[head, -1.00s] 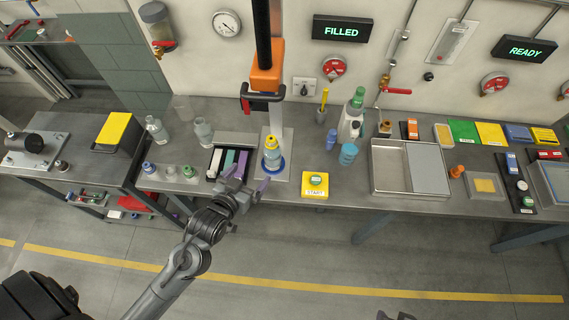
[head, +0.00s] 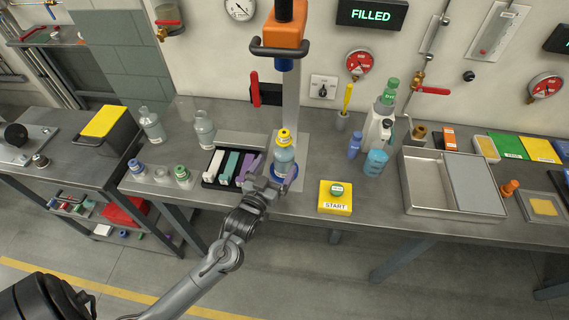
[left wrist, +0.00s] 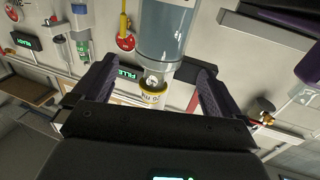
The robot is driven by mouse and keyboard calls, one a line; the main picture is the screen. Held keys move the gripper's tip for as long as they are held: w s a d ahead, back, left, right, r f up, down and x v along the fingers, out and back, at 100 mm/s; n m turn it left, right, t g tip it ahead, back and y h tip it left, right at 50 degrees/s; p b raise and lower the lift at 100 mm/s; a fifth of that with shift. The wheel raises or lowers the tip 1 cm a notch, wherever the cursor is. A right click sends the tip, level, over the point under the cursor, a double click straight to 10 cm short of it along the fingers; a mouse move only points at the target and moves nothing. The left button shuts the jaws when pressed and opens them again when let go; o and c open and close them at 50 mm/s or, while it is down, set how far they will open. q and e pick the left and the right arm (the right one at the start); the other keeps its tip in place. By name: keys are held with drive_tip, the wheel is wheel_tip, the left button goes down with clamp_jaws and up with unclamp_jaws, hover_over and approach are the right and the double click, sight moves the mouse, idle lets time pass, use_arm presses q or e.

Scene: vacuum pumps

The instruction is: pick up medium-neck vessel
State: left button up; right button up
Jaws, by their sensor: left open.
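A clear vessel with a yellow cap and bluish contents (head: 283,160) stands upright on the pump stand's plate, under the orange head. I take it as the medium-neck vessel, though its neck size is hard to judge. My left gripper (head: 272,175) is open just in front of it, with its purple fingers pointing at it. In the left wrist view the vessel (left wrist: 165,35) appears upside down, its yellow cap low, between the two open fingers (left wrist: 155,88). I see no contact; the exact gap cannot be told. My right gripper is out of view.
Left of the stand are a tray of coloured blocks (head: 220,182) and two clear bottles (head: 204,132) (head: 151,124). A yellow START button box (head: 335,198) stands close on the right, with a blue jar (head: 375,163) beyond. The orange pump head (head: 281,33) hangs above the vessel.

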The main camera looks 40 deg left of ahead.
use_arm(q)
drive_tip(key=shift+r+x, duration=0.15)
drive_tip(key=shift+x, duration=2.05)
drive_tip(key=shift+r+x, duration=0.15)
drive_tip(key=shift+x, duration=2)
drive_tip(key=shift+c, duration=0.3)
drive_tip(key=c, duration=1.4)
drive_tip(key=shift+r, duration=0.1)
drive_tip(key=shift+c, duration=0.2)
